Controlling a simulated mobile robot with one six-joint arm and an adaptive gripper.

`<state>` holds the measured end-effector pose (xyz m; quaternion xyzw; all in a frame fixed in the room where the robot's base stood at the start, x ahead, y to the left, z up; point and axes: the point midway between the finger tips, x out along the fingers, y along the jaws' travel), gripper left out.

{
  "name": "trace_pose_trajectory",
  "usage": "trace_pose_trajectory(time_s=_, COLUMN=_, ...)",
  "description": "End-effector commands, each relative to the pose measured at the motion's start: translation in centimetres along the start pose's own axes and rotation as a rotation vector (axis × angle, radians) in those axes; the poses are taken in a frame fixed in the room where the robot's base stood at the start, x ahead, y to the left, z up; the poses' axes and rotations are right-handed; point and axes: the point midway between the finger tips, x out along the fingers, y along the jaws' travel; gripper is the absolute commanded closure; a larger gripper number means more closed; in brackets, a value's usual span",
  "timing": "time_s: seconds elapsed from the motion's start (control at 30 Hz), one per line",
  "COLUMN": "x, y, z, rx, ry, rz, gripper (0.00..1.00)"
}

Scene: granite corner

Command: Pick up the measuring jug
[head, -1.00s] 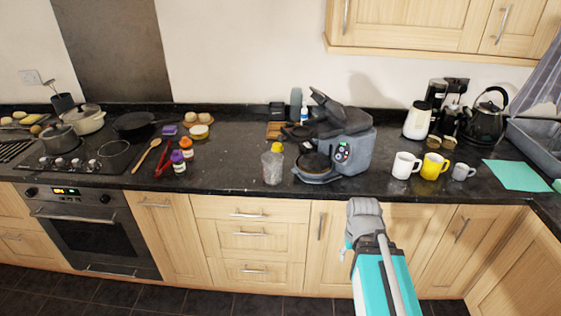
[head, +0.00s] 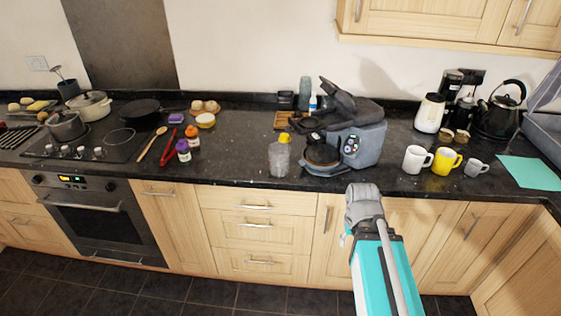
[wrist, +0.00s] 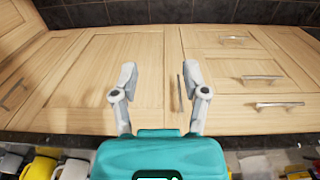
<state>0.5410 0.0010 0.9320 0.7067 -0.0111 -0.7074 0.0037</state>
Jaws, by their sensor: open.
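The measuring jug (head: 279,160) is a clear, see-through vessel standing upright near the front edge of the dark counter. A small yellow-topped thing shows just behind its rim. My gripper (wrist: 158,82) is open and empty in the wrist view, its two grey fingers apart in front of the wooden cabinet doors. In the head view my arm is below the counter's front edge, right of the jug and apart from it; the fingers cannot be made out there. In the wrist view I cannot pick out the jug for sure.
A grey appliance (head: 357,143) stands close to the right of the jug. Further right are a white mug (head: 416,160) and a yellow mug (head: 443,162). Left are a purple-labelled jar (head: 183,151) and the hob (head: 95,146). The counter just left of the jug is clear.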

Motion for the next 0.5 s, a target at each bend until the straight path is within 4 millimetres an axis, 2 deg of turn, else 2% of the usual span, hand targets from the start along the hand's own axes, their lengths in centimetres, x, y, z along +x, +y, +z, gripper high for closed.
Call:
trace_pose_trajectory(time_s=0.27, x=1.4, y=-1.5, z=-3.1, rx=0.078, ry=0.017, rz=0.163, gripper=0.42)
trace_pose_trajectory(time_s=0.5, x=2.1, y=-4.2, z=-7.5, rx=0.218, ry=0.125, rz=0.407, gripper=0.42)
